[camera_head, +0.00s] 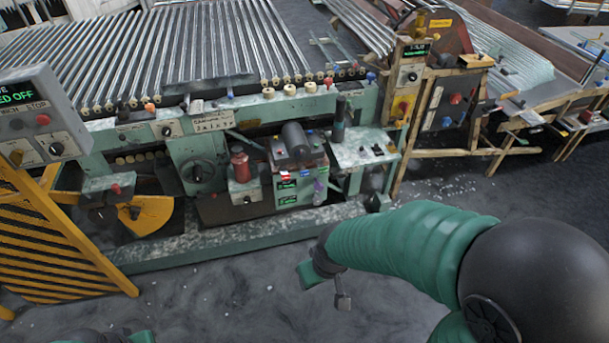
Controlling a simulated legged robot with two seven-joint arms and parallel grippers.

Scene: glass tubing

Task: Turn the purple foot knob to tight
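The purple foot knob (319,190) is a small purple piece low on the right side of the green machine, beside a box with green displays (285,187). My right gripper (326,284) hangs over the floor in front of the machine, below the knob in the picture and apart from it. Nothing shows in it, and the spread of its fingers is unclear. Only green and dark parts of my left arm or gripper (105,338) show at the bottom left edge. The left fingers cannot be made out.
The green machine's base rail (240,238) runs along the floor before the knob. A red cylinder (240,167) and a dark motor (296,140) stand nearby. A yellow striped guard (60,245) is at left. The floor (220,300) in front is open.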

